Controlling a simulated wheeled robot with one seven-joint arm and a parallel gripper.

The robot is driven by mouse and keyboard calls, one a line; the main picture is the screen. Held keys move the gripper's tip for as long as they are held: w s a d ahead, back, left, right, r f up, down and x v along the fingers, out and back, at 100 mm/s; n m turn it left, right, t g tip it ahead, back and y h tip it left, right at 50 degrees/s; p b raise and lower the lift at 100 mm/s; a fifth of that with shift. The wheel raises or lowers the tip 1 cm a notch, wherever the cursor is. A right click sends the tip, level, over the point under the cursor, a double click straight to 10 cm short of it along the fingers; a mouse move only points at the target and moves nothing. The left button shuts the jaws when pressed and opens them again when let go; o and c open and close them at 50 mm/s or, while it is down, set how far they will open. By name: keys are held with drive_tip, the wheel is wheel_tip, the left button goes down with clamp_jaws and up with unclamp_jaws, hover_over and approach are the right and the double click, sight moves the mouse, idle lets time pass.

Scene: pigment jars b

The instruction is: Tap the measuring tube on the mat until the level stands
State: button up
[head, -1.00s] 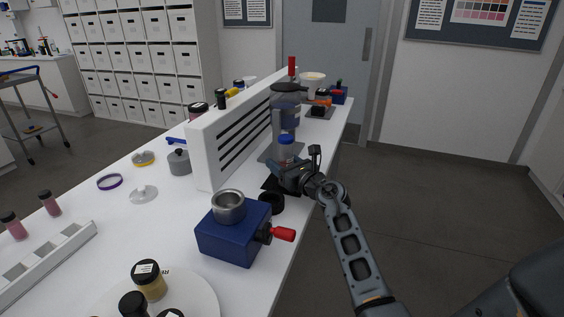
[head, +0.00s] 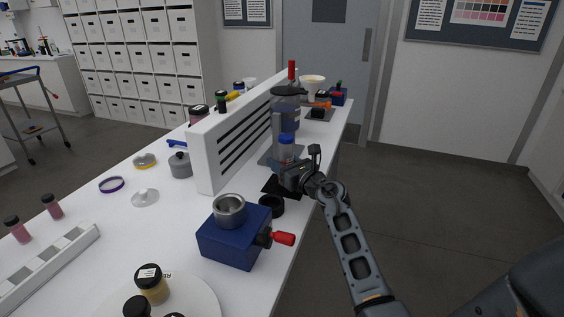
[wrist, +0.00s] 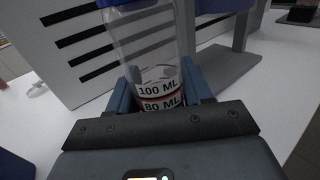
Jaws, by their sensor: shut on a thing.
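The measuring tube (head: 287,150) is clear with a blue cap, and stands upright in my gripper (head: 287,172) at the bench's right edge. In the wrist view my gripper (wrist: 160,92) is shut around the tube (wrist: 143,42); the 100 ML and 80 ML marks show just at the jaws. The lower part of the tube is hidden by the gripper. The dark mat (head: 277,187) lies on the bench under the gripper. I cannot tell whether the tube's base touches it. The level inside is not clear.
A white slotted panel (head: 210,158) stands close left of the tube, and a grey stand machine (head: 287,105) close behind. A black ring (head: 271,206) and a blue box with a metal bowl and red handle (head: 232,240) are in front. The floor at right is clear.

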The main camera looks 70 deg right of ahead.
drive_tip(key=o, duration=1)
drive_tip(key=shift+f, duration=0.1)
drive_tip(key=shift+f+b, duration=0.5)
drive_tip(key=shift+f, duration=0.1)
drive_tip(key=shift+c, duration=0.4)
